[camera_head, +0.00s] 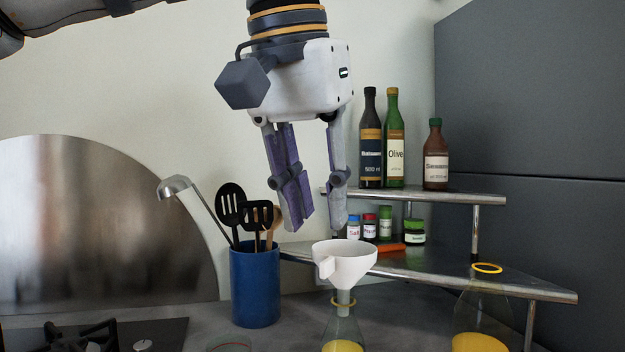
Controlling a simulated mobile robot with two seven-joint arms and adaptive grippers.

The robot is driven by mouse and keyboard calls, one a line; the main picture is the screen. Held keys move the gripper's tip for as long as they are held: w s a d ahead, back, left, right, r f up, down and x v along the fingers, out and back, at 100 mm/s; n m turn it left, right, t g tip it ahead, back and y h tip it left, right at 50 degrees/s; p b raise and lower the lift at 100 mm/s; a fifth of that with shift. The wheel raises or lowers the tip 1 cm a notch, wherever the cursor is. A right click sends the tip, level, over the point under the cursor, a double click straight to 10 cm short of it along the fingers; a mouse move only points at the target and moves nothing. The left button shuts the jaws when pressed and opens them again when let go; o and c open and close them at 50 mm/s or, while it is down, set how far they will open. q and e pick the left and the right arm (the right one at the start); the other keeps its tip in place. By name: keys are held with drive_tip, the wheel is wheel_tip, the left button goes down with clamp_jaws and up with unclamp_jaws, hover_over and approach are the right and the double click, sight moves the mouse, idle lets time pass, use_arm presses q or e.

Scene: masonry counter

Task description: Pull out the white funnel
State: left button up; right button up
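The white funnel (346,263) sits upright in the neck of a clear glass flask (343,328) with yellow liquid in it, at the bottom middle of the head view. A small tab sticks out at the funnel's front left. My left gripper (315,225) hangs above the funnel, pointing down, with its two fingers apart and nothing between them. Its fingertips are a little above the funnel's rim and slightly to the left, apart from it. My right gripper is not in view.
A blue utensil holder (255,287) with ladle and spatulas stands left of the funnel. A second flask (482,318) with yellow liquid stands to the right. A metal corner shelf (450,268) behind holds bottles and spice jars. A stove (95,335) is at lower left.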

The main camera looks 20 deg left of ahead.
sight(326, 260)
use_arm(q)
drive_tip(key=x, duration=0.5)
drive_tip(key=shift+w+a+f, duration=0.1)
drive_tip(key=shift+w+a, duration=0.05)
drive_tip(key=shift+w, duration=0.1)
drive_tip(key=shift+x, duration=0.85)
drive_tip(key=shift+f, duration=0.25)
drive_tip(key=shift+r, duration=0.1)
clamp_jaws()
drive_tip(key=shift+r, duration=0.2)
drive_tip(key=shift+r, duration=1.7)
